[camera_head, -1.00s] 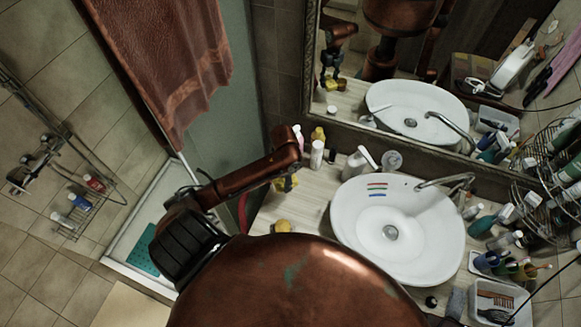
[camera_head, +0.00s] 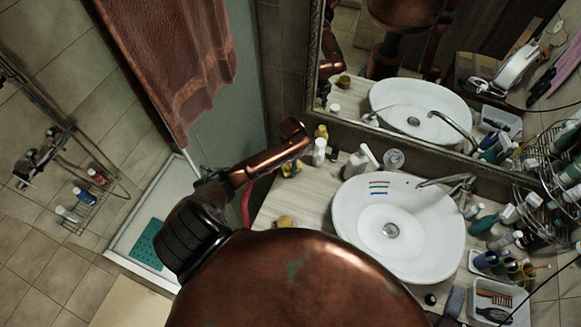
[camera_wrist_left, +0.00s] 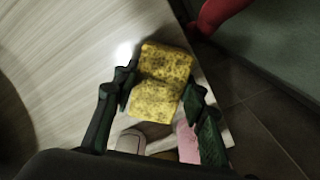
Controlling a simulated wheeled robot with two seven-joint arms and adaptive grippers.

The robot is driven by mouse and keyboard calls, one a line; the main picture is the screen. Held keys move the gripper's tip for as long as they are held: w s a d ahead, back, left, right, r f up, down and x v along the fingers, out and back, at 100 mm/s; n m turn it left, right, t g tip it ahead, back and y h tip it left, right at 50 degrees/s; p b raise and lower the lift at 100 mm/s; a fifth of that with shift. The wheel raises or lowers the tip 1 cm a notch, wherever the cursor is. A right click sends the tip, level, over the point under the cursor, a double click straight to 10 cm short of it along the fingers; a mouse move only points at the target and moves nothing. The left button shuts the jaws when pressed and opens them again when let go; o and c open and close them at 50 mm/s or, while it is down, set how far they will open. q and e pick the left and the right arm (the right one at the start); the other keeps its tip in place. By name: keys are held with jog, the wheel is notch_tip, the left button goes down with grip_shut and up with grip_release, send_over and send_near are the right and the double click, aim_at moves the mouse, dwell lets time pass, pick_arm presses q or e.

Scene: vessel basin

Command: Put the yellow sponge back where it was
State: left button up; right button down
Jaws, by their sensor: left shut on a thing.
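The yellow sponge (camera_wrist_left: 160,85), speckled with dark spots, is between the two dark fingers of my left gripper (camera_wrist_left: 158,88) in the left wrist view. The fingers are shut on it, one at each side. In the head view a bit of the sponge (camera_head: 291,169) shows at the left end of the counter, beside my copper arm. My arm hides most of the gripper there. I cannot tell whether the sponge touches the counter. My right gripper is not in view.
The pale counter (camera_head: 310,203) has free room left of the white basin (camera_head: 350,235). A small yellow item (camera_head: 285,222) lies near its front edge. A white bottle (camera_head: 319,152), a yellow bottle (camera_head: 321,132) and a pump bottle (camera_head: 362,160) stand behind, below the mirror.

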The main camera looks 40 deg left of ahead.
pick_arm(q)
jog(key=shift+f, duration=0.35)
jog(key=shift+f, duration=0.1)
jog(key=o, duration=1.2)
notch_tip(320, 180, up, 12)
jog(key=shift+w+r+b, duration=0.1)
jog(key=shift+w+b, duration=0.05)
jog(key=shift+b, duration=0.15)
